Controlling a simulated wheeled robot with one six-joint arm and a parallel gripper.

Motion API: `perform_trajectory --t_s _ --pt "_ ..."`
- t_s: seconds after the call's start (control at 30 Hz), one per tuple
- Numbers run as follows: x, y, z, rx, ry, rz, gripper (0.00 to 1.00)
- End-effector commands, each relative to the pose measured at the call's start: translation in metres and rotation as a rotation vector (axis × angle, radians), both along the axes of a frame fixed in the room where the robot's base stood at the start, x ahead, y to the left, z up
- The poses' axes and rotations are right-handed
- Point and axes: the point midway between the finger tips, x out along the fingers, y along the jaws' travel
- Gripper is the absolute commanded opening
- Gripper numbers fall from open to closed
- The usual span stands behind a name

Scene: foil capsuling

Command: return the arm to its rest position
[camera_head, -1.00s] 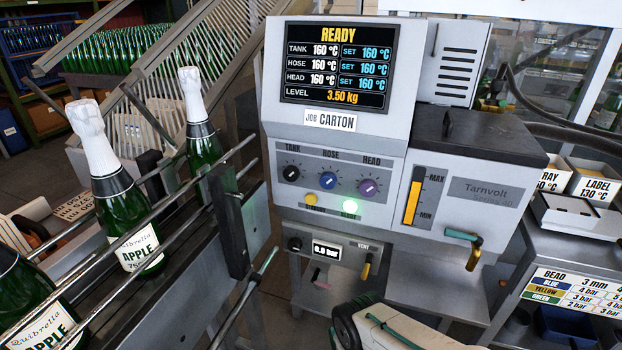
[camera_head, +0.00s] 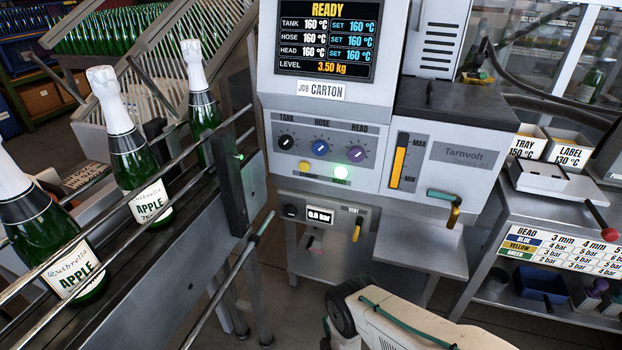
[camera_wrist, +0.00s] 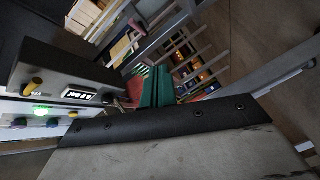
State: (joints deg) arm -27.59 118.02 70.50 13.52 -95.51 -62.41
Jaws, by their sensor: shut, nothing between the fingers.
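My arm (camera_head: 405,322), pale with a teal cable, reaches in at the bottom of the head view, in front of the grey hot-melt machine (camera_head: 440,155). My gripper (camera_wrist: 154,88) shows in the wrist view as teal fingers close together, shut and empty. Its fingertips are hidden in the head view. The machine's control panel also shows tilted at the left of the wrist view (camera_wrist: 40,128), apart from the fingers.
Foil-topped green bottles (camera_head: 142,190) stand along a railed conveyor (camera_head: 160,262) at left. A side bench (camera_head: 560,215) at right carries labelled bins (camera_head: 571,152) and a scale-like device (camera_head: 540,176). Open floor shows between conveyor and machine.

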Motion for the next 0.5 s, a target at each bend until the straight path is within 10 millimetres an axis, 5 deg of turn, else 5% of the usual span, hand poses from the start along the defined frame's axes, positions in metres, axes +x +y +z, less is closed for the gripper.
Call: perform_trajectory --t_s 0.3,0.5 --pt "-0.026 -0.01 -0.058 0.044 0.425 -0.035 0.0" --pt "-0.015 -0.004 -0.049 0.106 0.761 -0.124 0.0"
